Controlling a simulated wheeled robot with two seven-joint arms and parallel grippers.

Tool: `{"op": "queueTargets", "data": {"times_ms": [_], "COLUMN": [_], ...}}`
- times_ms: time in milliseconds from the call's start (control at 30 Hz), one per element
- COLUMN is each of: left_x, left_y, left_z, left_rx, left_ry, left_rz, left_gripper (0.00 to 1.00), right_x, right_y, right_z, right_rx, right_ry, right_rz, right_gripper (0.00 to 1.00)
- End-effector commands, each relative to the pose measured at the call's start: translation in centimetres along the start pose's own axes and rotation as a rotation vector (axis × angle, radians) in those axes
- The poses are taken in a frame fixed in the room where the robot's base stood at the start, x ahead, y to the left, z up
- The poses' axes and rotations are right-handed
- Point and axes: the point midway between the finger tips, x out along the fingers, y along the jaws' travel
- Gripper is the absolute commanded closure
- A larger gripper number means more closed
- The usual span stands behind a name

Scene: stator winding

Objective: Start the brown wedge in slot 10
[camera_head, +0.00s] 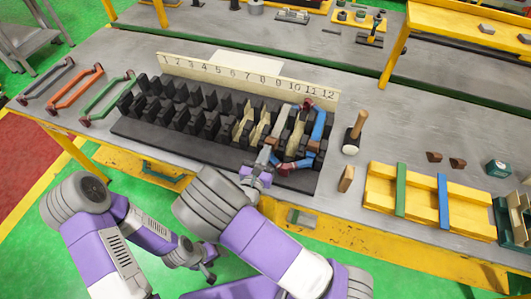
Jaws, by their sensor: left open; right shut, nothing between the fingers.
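The black stator block (150,133) lies on the bench in front of a board numbered 1 to 12 (215,72). My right gripper (265,158) is shut and empty at the block's front edge, below the columns around 9 and 10. A small reddish-brown piece (284,169) is just right of it; I cannot tell whether it is a wedge or a coil end. Two brown wedges (433,156) (458,163) lie on the bench at the right. My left gripper (207,272) is open, low in front of the bench, away from the block.
A blue coil (319,125) and cream liners (262,127) sit in the block's right half. A yellow rack (379,192) is further right. Grey, orange and green handles (103,97) lie left.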

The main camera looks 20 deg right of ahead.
Motion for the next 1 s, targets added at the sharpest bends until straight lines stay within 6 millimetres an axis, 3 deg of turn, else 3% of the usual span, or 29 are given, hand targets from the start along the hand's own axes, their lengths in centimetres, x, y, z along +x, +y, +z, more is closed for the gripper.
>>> {"op": "queueTargets", "data": {"times_ms": [300, 633, 767, 1000], "left_x": [-0.4, -0.4, -0.6, -1.1], "left_y": [0.2, 0.1, 0.2, 0.4], "left_z": [0.0, 0.0, 0.0, 0.1], "left_rx": [0.000, 0.000, 0.000, 0.000], "left_ry": [0.000, 0.000, 0.000, 0.000], "left_rz": [0.000, 0.000, 0.000, 0.000], "left_gripper": [0.40, 0.40, 0.40, 0.40], "right_x": [2.4, 2.3, 1.3, -3.5], "right_y": [-0.1, -0.1, 0.1, 0.8], "right_z": [0.0, 0.1, 0.2, 0.3], "right_rx": [0.000, 0.002, 0.001, 0.000], "right_ry": [-0.001, -0.003, -0.004, -0.003], "right_rz": [-0.004, -0.006, -0.004, 0.005], "right_gripper": [1.00, 1.00, 1.00, 1.00]}}
